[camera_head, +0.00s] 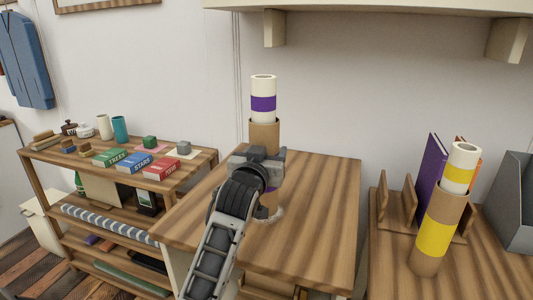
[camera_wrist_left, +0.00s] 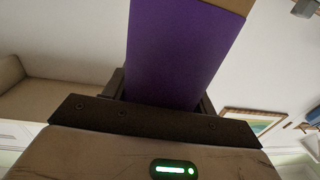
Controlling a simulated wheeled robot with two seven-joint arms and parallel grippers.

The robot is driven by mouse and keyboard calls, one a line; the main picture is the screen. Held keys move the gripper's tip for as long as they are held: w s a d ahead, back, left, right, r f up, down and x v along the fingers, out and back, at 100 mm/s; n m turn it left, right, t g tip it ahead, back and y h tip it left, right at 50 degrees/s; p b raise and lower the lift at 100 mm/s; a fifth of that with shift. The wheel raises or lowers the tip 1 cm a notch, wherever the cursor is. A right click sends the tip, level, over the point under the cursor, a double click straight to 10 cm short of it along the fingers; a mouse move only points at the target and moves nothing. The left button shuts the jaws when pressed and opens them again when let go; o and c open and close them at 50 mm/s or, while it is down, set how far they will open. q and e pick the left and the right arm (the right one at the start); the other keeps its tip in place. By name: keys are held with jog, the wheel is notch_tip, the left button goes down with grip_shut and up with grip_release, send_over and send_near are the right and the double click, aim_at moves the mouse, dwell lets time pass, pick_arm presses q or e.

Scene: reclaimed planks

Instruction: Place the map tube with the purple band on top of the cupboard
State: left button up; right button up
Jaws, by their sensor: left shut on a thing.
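The map tube with the purple band (camera_head: 263,103) stands upright, with a white cap end, a brown cardboard body and purple lower down. My left gripper (camera_head: 262,160) is shut around its middle. In the left wrist view the purple part of the tube (camera_wrist_left: 178,55) sits between the fingers. A wood-topped cabinet (camera_head: 320,190), which looks like the cupboard, lies below the tube. The tube's lower end is partly hidden by my gripper, and I cannot tell whether it touches the top. My right gripper is not in view.
A yellow-banded tube (camera_head: 434,236) stands on the right wooden surface, beside a wooden rack (camera_head: 398,208) and a grey file holder (camera_head: 514,215). A shelf unit (camera_head: 190,165) with books and cups is at left. A pale overhead shelf (camera_head: 390,5) juts out above. The cabinet top's right side is clear.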

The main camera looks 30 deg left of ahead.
pick_arm(q)
jog(key=o, duration=1)
jog(key=shift+f, duration=0.1)
jog(key=v, duration=1.2)
